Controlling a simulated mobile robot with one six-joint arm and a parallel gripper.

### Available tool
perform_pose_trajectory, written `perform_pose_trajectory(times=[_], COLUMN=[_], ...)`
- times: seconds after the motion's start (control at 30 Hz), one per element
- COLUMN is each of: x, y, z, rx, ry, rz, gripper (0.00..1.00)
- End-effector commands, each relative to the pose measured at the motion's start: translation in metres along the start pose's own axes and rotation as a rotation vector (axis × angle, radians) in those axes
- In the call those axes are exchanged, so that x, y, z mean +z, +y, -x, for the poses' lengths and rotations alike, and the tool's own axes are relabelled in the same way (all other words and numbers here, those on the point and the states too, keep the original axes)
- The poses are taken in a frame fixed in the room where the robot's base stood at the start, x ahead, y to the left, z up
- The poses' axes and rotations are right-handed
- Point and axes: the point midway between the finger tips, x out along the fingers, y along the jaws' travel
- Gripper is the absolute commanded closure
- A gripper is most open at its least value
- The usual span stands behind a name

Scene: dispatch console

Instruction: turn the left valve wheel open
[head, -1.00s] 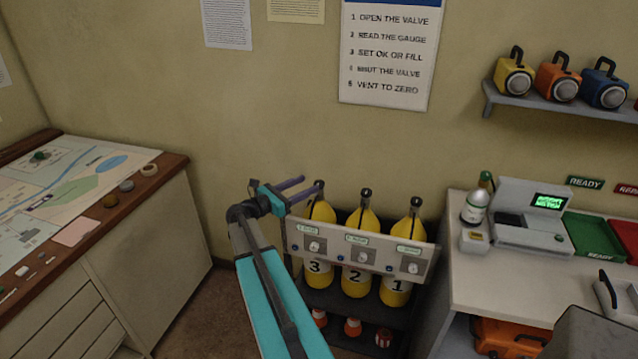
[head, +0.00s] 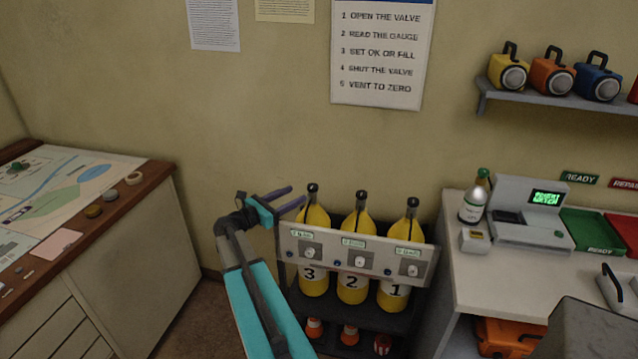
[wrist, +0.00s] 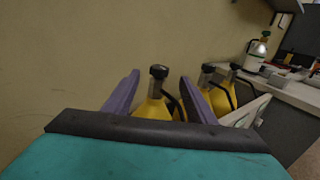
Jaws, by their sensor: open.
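Three yellow cylinders stand in a dark rack, numbered 3, 2, 1 from left to right. The left valve wheel (head: 312,188) is a small dark knob atop the cylinder marked 3 (head: 313,283). In the wrist view, the left valve wheel (wrist: 159,72) appears between the finger tips, farther off. My gripper (head: 298,196) is open and empty, its two purple fingers pointing toward the left cylinder's neck. In the head view, the tips are just left of the wheel; I see no contact. How far the wheel is turned cannot be told.
A grey panel (head: 357,257) with gauges and small labels crosses the cylinders' fronts. The middle (head: 362,196) and right (head: 413,203) valve wheels stand close by. A map table (head: 125,165) is at left, a white counter (head: 470,262) at right. The wall rises behind.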

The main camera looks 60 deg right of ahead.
Motion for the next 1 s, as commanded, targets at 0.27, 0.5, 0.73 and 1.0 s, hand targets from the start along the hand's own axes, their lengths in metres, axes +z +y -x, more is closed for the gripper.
perform_pose_trajectory(times=[0.27,0.5,0.73,1.0], x=[0.001,0.002,0.002,0.001], y=[0.000,0.002,0.002,0.002], z=[-0.027,-0.061,-0.094,-0.124], rx=[-0.002,0.000,0.000,0.002], ry=[0.001,0.000,0.001,0.000], rz=[0.001,0.000,0.000,0.001], gripper=[0.49,0.49,0.49,0.49])
